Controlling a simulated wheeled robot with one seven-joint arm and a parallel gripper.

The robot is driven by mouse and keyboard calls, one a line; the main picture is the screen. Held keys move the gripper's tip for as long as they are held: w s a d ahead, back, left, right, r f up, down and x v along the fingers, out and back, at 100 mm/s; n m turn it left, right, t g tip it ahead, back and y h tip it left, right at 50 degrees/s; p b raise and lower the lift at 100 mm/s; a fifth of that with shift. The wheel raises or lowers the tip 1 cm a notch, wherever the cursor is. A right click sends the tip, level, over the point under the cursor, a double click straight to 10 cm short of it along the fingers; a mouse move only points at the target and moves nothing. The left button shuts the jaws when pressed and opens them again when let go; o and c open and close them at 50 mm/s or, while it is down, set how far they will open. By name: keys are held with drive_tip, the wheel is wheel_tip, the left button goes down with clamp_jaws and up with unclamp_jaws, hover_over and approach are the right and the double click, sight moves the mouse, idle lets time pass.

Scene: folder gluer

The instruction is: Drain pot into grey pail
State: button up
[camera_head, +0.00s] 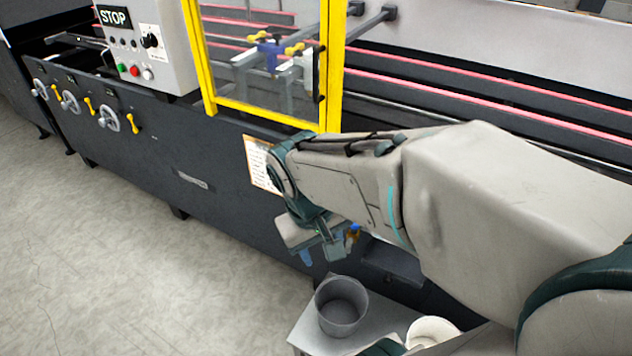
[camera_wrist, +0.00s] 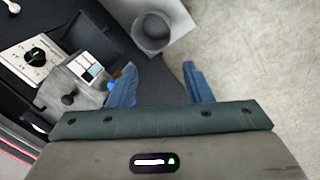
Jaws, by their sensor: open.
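The grey pail (camera_head: 341,325) stands upright on a light grey stand below my gripper, and its visible inside looks empty. It also shows at the top of the wrist view (camera_wrist: 153,44). My gripper (camera_head: 318,262) is open and empty, with its blue fingers apart. A grey metal block (camera_wrist: 75,88) with a small label or gauge, possibly the pot, is left of the fingers. A small blue and orange part (camera_wrist: 116,80) is beside the left finger, partly hidden; contact cannot be told.
A grey panel with a black dial (camera_wrist: 30,58) is at the left of the wrist view. The light grey stand (camera_head: 305,325) also holds or adjoins a white round item (camera_head: 433,331). The long dark machine (camera_head: 200,160) with a yellow-framed guard (camera_head: 330,60) runs behind. Floor at left is clear.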

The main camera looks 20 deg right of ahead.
drive_tip(key=w+d+f+n+g+h+b, duration=0.25)
drive_tip(key=f+h+b, duration=0.25)
drive_tip(key=f, duration=0.3)
drive_tip(key=w+a+f+n+t+h+b, duration=0.1)
drive_tip(key=w+f+n+t+h+b, duration=0.15)
drive_tip(key=w+f+h+b, duration=0.35)
drive_tip(key=w+a+f+n+t+h+b, duration=0.1)
drive_tip(key=w+a+f+t+h+b, duration=0.15)
drive_tip(key=w+h, duration=0.4)
drive_tip(key=w+d+y+b, duration=0.1)
drive_tip(key=w+d, duration=0.3)
drive_tip(key=d, duration=1)
drive_tip(key=shift+r+y+b, duration=0.3)
drive_tip(key=shift+y, duration=0.15)
drive_tip(key=shift+d, duration=0.1)
clamp_jaws()
